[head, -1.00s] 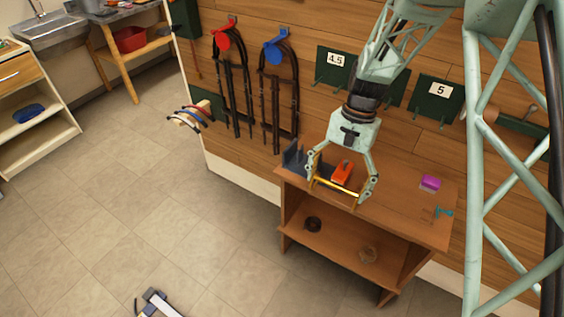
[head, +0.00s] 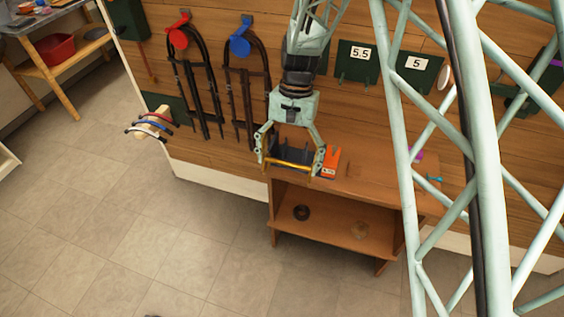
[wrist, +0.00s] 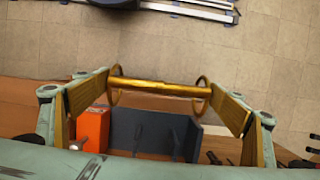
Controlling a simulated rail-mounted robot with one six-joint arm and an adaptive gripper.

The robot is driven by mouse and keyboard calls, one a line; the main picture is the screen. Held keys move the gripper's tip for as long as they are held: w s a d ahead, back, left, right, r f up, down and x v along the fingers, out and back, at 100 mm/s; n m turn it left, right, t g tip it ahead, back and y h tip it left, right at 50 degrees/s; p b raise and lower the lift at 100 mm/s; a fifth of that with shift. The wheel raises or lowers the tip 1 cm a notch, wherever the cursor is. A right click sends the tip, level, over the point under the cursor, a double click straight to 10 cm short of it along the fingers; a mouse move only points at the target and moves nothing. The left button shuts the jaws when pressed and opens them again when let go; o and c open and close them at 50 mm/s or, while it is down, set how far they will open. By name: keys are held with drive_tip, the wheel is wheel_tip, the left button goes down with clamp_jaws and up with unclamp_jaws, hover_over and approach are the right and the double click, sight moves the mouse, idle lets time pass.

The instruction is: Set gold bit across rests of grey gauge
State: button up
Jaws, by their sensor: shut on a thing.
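The gold bit (head: 291,165) is a thin bar with a ring at each end. My gripper (head: 292,164) is shut on it, one finger at each end, and holds it level. In the wrist view the bit (wrist: 160,86) runs crosswise between the fingers. The dark grey gauge (head: 290,153) stands at the left end of the wooden bench, behind the bit in the head view and partly hidden by it. In the wrist view the gauge (wrist: 142,130) shows below the bit, with a gap in the picture.
An orange block (head: 330,160) stands right beside the gauge on the bench (head: 375,180). A purple piece (head: 418,156) and a teal tool (head: 433,179) lie farther right. Bridles hang on the wall behind.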

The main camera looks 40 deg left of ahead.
drive_tip(key=shift+w, duration=0.25)
idle(0.4)
drive_tip(key=shift+w+a+f+p, duration=0.15)
drive_tip(key=shift+w+a+f, duration=0.45)
drive_tip(key=shift+w, duration=1.15)
drive_tip(key=shift+w+a+f+p, duration=0.2)
drive_tip(key=shift+w+a, duration=0.75)
drive_tip(key=shift+w, duration=0.85)
drive_tip(key=shift+w+a+f+p, duration=0.1)
drive_tip(key=shift+w+a+f, duration=0.5)
drive_tip(key=shift+w, duration=1.15)
drive_tip(key=shift+a+r, duration=0.1)
drive_tip(key=o, duration=0.9)
drive_tip(key=shift+r, duration=0.25)
drive_tip(key=shift+p+v, duration=2.1)
drive_tip(key=shift+v, duration=1.65)
